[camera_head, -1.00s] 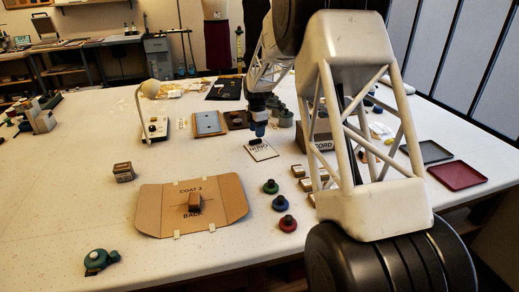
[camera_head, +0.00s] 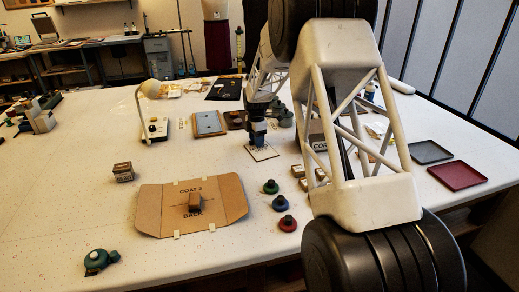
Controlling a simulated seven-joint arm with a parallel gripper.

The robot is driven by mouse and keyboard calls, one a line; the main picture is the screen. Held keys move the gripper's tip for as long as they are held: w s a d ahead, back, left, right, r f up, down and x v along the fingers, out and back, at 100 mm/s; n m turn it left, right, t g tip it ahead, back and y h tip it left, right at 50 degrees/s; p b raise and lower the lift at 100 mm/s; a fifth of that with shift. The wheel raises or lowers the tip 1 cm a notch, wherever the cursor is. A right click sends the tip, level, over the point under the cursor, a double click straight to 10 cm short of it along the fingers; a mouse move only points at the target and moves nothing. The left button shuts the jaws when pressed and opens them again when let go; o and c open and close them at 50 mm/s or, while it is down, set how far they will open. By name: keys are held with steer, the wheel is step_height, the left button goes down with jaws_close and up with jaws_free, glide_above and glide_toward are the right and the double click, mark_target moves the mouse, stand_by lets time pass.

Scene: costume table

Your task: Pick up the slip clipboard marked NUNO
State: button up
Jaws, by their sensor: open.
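A small white slip board with dark edges and lettering (camera_head: 265,154) lies flat on the white table, near the middle of the view. Its lettering is too small and too covered to read as NUNO. My gripper (camera_head: 258,144) is open and points down right over the far part of this board, hiding some of it. I cannot tell whether the fingertips touch it. Nothing shows between the fingers.
A brown folded card marked COAT 3 BACK (camera_head: 160,212) lies in front on the left. Green, blue and red knobbed pieces (camera_head: 280,203) stand nearer. A lamp (camera_head: 150,92) and a blue-grey panel (camera_head: 208,124) are behind left. Grey and red trays (camera_head: 458,174) lie right.

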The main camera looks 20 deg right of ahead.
jaws_close()
steer(key=shift+r, duration=0.15)
steer(key=shift+r, duration=1.4)
steer(key=shift+s+r, duration=0.25)
steer(key=shift+s, duration=0.05)
steer(key=s, duration=0.5)
steer(key=s+a+r, duration=0.1)
steer(key=s, duration=0.9)
steer(key=shift+s+a+r, duration=0.15)
steer(key=shift+s+r, duration=0.05)
